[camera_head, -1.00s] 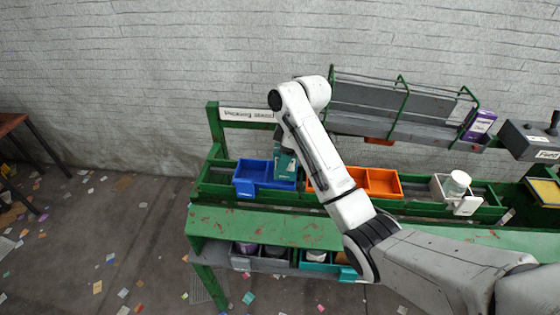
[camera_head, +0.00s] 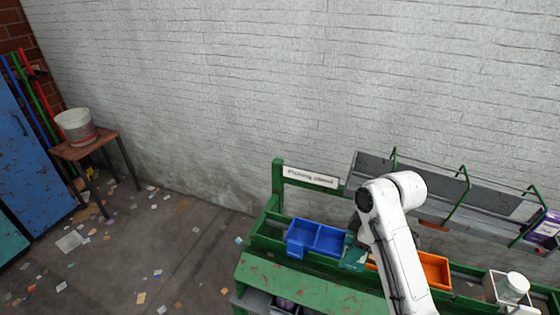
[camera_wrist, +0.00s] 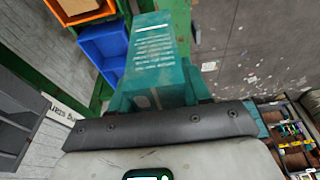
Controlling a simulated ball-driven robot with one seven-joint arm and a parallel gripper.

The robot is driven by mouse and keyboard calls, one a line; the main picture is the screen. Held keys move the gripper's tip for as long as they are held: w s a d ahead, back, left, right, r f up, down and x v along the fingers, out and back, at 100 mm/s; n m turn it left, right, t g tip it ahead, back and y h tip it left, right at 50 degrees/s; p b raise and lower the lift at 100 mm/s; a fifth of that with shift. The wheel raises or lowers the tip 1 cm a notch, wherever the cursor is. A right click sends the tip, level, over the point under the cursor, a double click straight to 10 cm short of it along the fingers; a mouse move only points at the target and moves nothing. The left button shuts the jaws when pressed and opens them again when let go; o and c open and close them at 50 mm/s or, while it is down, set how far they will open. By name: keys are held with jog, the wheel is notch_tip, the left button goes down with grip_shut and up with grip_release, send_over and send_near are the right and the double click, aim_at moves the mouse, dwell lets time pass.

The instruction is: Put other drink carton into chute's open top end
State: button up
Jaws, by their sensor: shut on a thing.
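My gripper (camera_wrist: 158,98) is shut on a teal drink carton (camera_wrist: 153,55) with white lettering, which fills the space ahead of the wrist. In the head view my gripper (camera_head: 354,254) is a teal shape beside the right end of the blue bin, mostly hidden by my white arm; I cannot separate the carton from the fingers there. The grey chute (camera_head: 428,187) with green hoops slopes along the wall, above and to the right of my gripper. A purple carton (camera_head: 543,226) sits at its lower right end.
A blue bin (camera_head: 316,237) and an orange bin (camera_head: 434,269) sit in the green bench (camera_head: 300,283). A white container with a white-lidded jar (camera_head: 515,285) is at right. A stool with a bucket (camera_head: 76,127) stands far left. The littered floor between is open.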

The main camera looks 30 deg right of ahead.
jog(key=a+f+m+h+b, duration=0.2)
jog(key=a+f+m+b, duration=0.2)
jog(key=a+f, duration=1.2)
jog(key=a+m, duration=0.3)
jog(key=a, duration=0.1)
jog(key=shift+s+f+m+t, duration=0.25)
jog(key=shift+m+t, duration=0.05)
